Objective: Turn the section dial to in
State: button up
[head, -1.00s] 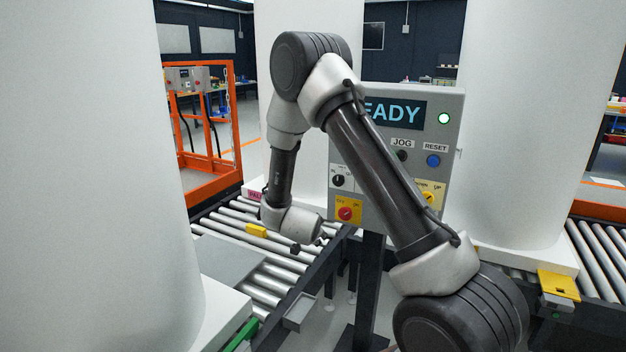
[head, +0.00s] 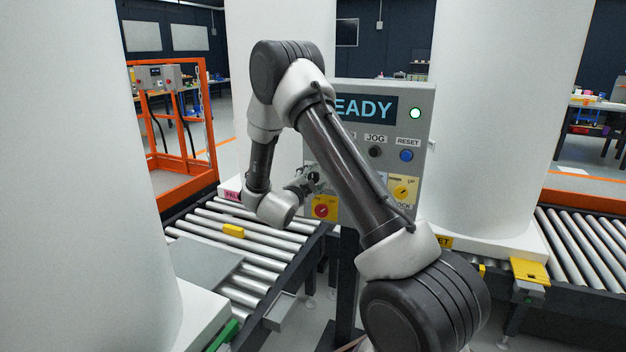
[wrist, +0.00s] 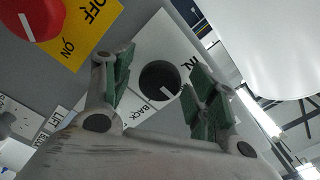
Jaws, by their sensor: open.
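The section dial (wrist: 158,80) is a round black knob with a white mark on a white plate. It shows in the wrist view between my fingers, with an IN label at its upper right and a BACK label at its lower left. The white mark lies on the knob's lower right part; I cannot tell which label it is set to. My gripper (wrist: 161,72) is open, its green-padded fingers on either side of the dial, with gaps showing. In the head view my gripper (head: 314,178) is at the panel's left part and hides the dial.

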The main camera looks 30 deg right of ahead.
jog(key=shift+d, duration=0.1)
jog(key=c, duration=1)
jog(key=shift+c, duration=0.2)
jog(key=shift+n, duration=0.3)
jog(key=n, duration=0.5)
jog(key=shift+n, duration=0.3)
jog(key=n, duration=0.5)
jog(key=shift+n, duration=0.3)
jog(key=o, duration=1)
